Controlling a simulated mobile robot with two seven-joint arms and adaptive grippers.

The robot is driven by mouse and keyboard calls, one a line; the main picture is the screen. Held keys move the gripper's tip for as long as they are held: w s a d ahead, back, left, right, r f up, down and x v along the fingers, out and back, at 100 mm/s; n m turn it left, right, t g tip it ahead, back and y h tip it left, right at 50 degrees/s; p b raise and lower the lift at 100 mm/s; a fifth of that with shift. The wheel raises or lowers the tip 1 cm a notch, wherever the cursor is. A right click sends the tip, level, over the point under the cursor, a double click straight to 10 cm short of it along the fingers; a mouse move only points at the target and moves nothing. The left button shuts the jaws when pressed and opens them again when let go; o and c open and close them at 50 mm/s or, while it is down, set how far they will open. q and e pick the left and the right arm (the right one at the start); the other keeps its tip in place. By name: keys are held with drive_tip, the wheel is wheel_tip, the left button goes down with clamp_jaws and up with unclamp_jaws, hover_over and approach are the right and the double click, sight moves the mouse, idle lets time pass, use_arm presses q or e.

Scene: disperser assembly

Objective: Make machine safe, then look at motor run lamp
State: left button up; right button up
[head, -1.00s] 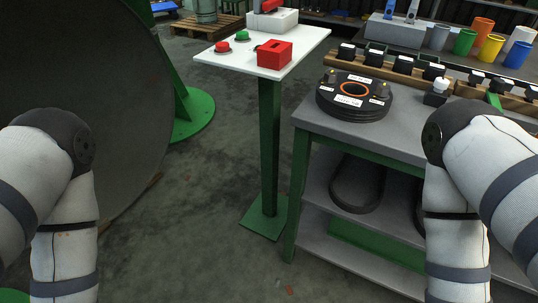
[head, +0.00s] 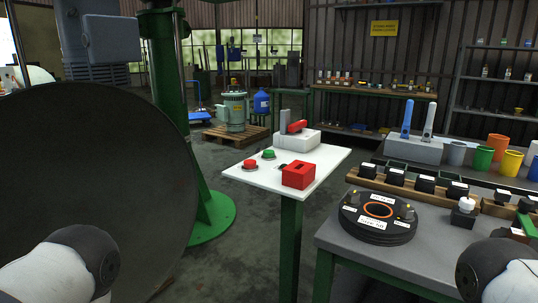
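A white-topped control stand (head: 328,158) on a green post is in the middle of the head view. On it are a red button (head: 249,164), a green button (head: 268,153), a red box (head: 299,175) with a dark slot on top, and a light grey box (head: 296,139) with a red lever (head: 297,127). I cannot tell which thing is the motor run lamp. The large dark round vessel (head: 95,185) of the machine fills the left, beside a green column (head: 171,90). Only parts of my arms show at the lower corners; both grippers are out of view.
A grey workbench (head: 340,238) at right holds a black ringed disc (head: 377,217), a row of black blocks, a small white-topped black block (head: 464,211) and coloured cups. A green motor (head: 233,110) on a pallet and a blue drum (head: 261,102) stand behind. Floor between vessel and stand is clear.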

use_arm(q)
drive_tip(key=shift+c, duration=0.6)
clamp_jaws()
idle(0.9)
